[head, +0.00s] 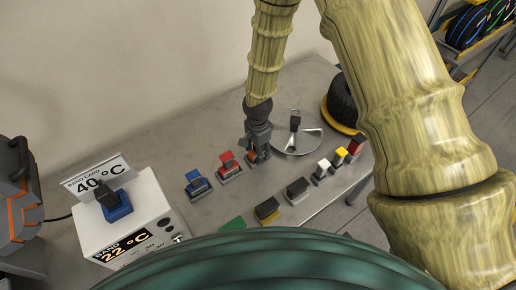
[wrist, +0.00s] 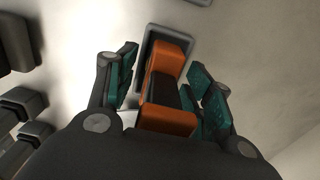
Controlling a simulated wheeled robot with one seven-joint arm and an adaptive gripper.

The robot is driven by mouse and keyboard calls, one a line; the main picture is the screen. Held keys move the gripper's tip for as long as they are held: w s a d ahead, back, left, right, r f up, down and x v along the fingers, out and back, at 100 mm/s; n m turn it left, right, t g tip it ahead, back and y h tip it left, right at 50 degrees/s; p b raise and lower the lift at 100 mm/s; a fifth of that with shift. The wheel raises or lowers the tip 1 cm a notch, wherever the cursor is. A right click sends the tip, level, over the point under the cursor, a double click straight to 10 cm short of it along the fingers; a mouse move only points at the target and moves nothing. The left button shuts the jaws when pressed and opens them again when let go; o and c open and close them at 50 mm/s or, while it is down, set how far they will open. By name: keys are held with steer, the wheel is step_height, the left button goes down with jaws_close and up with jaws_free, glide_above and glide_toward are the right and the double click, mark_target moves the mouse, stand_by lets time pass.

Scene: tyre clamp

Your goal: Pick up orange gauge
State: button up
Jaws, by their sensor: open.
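The orange gauge (wrist: 172,60) shows in the wrist view as an orange block with a dark middle band, on a grey base (wrist: 154,32). My gripper (wrist: 166,92) is open, with one teal-padded finger on each side of the gauge. A gap shows at the left finger; the right finger is close to the gauge, and I cannot tell whether it touches. In the head view my gripper (head: 257,157) points down at the table, at the right end of the row of blue and red gauges. There it mostly hides the orange gauge.
A blue gauge (head: 197,184) and a red gauge (head: 229,165) stand left of my gripper on the grey table (head: 150,150). A round metal plate (head: 297,135) lies just right. Several small blocks line the front edge. A white box reading 22 °C (head: 150,215) stands at left.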

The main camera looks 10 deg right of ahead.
jaws_close()
steer(key=shift+r, duration=0.1)
stand_by(0.3)
steer(key=shift+r+b, duration=1.6)
steer(key=shift+r, duration=3.35)
steer(key=c, duration=0.9)
jaws_free()
steer(key=shift+c, duration=0.6)
